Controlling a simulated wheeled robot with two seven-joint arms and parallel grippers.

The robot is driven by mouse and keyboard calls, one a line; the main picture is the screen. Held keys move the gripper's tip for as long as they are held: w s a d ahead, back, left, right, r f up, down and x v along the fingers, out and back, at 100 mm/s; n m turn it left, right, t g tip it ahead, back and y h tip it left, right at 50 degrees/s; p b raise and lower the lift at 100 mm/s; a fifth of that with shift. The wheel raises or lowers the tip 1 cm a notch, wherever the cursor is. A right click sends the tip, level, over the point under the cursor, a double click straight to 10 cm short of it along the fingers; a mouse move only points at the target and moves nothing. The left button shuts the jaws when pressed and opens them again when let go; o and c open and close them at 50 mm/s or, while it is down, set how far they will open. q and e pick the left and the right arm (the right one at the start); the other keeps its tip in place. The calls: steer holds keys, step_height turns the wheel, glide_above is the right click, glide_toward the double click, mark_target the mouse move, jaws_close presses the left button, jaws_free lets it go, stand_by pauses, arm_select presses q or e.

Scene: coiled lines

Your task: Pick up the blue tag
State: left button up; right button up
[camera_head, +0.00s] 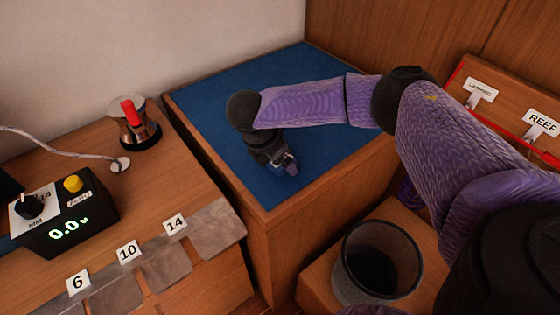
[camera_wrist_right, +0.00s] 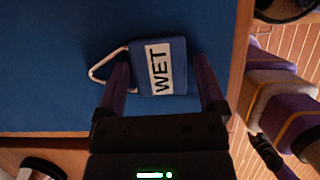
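The blue tag (camera_wrist_right: 178,50) lies flat on the blue mat, with a white label reading WET and a metal loop (camera_wrist_right: 100,62) on its left side in the right wrist view. My right gripper (camera_wrist_right: 161,66) is open, its two fingers on either side of the tag. A gap shows between the tag and the right finger; the left finger is close to the tag and crosses the loop. In the head view my right gripper (camera_head: 287,164) is low over the mat's front part and mostly hides the tag. My left gripper is not in view.
The blue mat (camera_head: 215,95) covers a wood-edged cabinet top, otherwise clear. To the left are a digital gauge box (camera_head: 65,220), a red-handled metal item (camera_head: 133,120) and a cord. A dark bin (camera_head: 375,265) stands below at right. Labelled boards (camera_head: 500,100) are at far right.

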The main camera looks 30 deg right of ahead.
steer(key=c, duration=0.9)
